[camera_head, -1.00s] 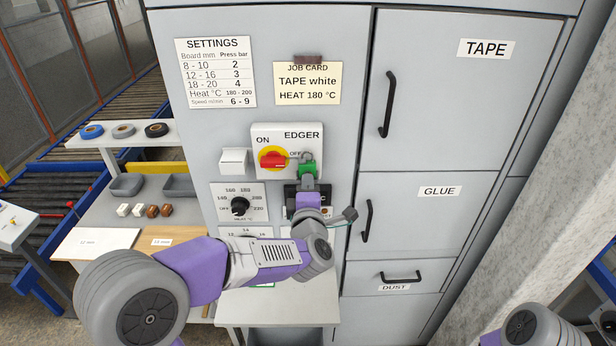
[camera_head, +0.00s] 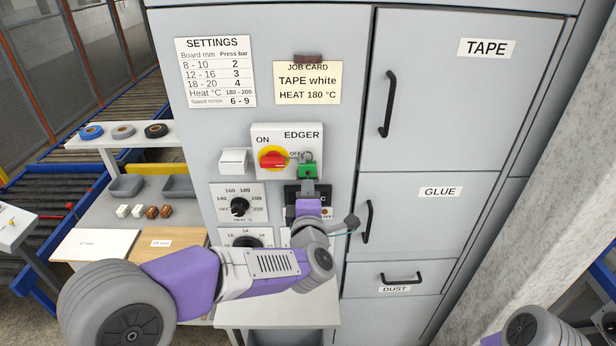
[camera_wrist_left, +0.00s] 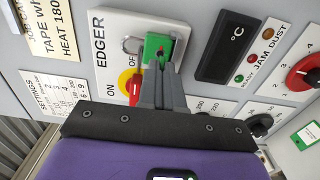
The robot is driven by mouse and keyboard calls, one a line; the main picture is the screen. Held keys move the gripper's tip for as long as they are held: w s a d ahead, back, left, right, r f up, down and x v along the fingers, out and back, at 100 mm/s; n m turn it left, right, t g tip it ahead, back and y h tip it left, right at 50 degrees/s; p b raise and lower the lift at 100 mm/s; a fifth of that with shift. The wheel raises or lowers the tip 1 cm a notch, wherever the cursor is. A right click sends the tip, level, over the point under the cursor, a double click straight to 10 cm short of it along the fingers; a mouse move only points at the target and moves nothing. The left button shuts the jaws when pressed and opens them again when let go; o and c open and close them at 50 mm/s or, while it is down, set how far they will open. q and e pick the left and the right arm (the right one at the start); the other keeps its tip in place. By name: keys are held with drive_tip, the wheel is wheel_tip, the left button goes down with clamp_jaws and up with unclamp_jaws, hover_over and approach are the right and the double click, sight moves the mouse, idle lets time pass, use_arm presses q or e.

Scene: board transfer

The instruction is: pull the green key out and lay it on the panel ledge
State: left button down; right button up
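A green padlock (camera_head: 308,170) hangs by its shackle beside the red switch on the EDGER panel (camera_head: 262,137). It also shows in the left wrist view (camera_wrist_left: 157,44), with a dark mark on its face. I cannot make out the green key apart from the padlock. My left gripper (camera_wrist_left: 163,72) points at the padlock, its grey fingers close together and overlapping the lower part of the padlock in the wrist view. Whether they hold the key is hidden. In the head view the left gripper (camera_head: 307,189) is just below the padlock. My right gripper is out of view.
The red switch (camera_head: 272,159) on a yellow disc is left of the padlock. A dark °C display (camera_wrist_left: 226,47) and heat dial (camera_head: 239,206) are close by. A white box-shaped ledge (camera_head: 233,161) juts out left of the switch. Cabinet handles (camera_head: 367,222) project at right.

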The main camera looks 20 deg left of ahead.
use_arm(q)
drive_tip(key=shift+b+v, duration=0.65)
drive_tip(key=shift+v, duration=1.65)
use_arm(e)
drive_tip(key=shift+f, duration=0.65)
